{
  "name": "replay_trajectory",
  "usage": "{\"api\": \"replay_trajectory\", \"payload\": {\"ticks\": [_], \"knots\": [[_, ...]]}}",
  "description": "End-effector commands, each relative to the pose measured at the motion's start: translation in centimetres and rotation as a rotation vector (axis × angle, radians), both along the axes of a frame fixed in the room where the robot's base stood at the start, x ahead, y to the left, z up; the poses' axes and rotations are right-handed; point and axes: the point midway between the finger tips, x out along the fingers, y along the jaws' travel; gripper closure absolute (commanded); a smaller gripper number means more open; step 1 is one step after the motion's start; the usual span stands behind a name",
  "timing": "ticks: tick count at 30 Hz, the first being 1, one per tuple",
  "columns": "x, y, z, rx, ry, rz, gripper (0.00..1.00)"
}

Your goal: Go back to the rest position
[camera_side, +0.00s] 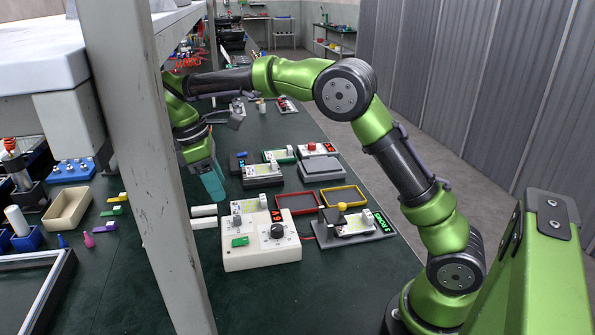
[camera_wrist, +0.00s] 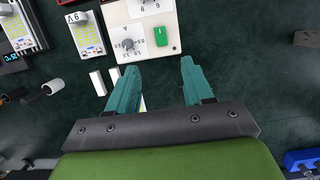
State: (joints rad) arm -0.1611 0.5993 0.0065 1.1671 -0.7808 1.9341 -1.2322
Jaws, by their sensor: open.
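My gripper (camera_side: 212,184) hangs at the end of my green arm, above the dark green table and behind the grey post. In the wrist view its two teal fingers (camera_wrist: 155,88) are spread apart with nothing between them but table surface. A cream control box (camera_side: 262,245) with a black knob and a green switch stands to the right of my gripper in the side view. In the wrist view this box (camera_wrist: 140,27) lies just beyond the fingertips. Two white bars (camera_side: 204,217) lie beside the box, partly behind the left finger in the wrist view.
A beige bin (camera_side: 67,208) and a blue block (camera_side: 71,171) are at the left. The post rises close to my gripper.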

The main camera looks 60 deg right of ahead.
Motion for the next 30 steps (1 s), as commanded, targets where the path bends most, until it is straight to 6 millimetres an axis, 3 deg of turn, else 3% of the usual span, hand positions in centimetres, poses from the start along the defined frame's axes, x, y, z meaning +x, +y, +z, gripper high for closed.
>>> {"api": "replay_trajectory", "payload": {"ticks": [3,9,20,23,25,30], "knots": [[0.3,0.3,1.2,-0.001,-0.001,0.001,0.49],[0.3,0.4,1.9,0.001,0.001,0.001,0.49],[0.6,0.3,1.8,-0.011,-0.020,-0.036,0.49],[0.8,0.3,0.6,-0.020,-0.045,-0.091,0.49],[0.3,0.3,-0.3,-0.017,-0.069,-0.150,0.49],[-2.6,0.2,0.3,0.043,-0.180,-0.335,0.49]]}}
